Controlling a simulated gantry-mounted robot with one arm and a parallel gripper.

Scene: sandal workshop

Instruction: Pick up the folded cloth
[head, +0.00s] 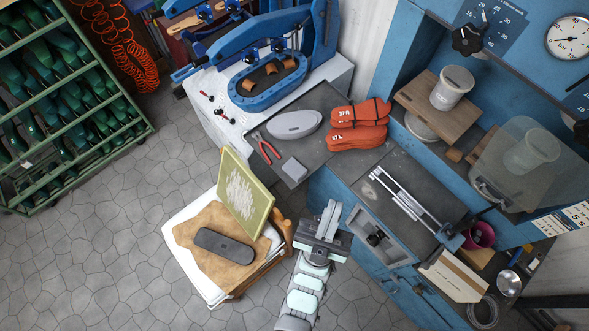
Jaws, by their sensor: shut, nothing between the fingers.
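A small light-grey square that looks like the folded cloth (294,169) lies flat on the dark worktop (318,166), near its front left corner. My gripper (329,212) is shut and empty. The grey square is in full view.
Red-handled pliers (266,149), a grey oval object (295,124) and red strapped bundles (358,126) lie around the square. A stool (187,278) with leather, a dark sole (225,246) and a framed panel (246,197) stands at lower left.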

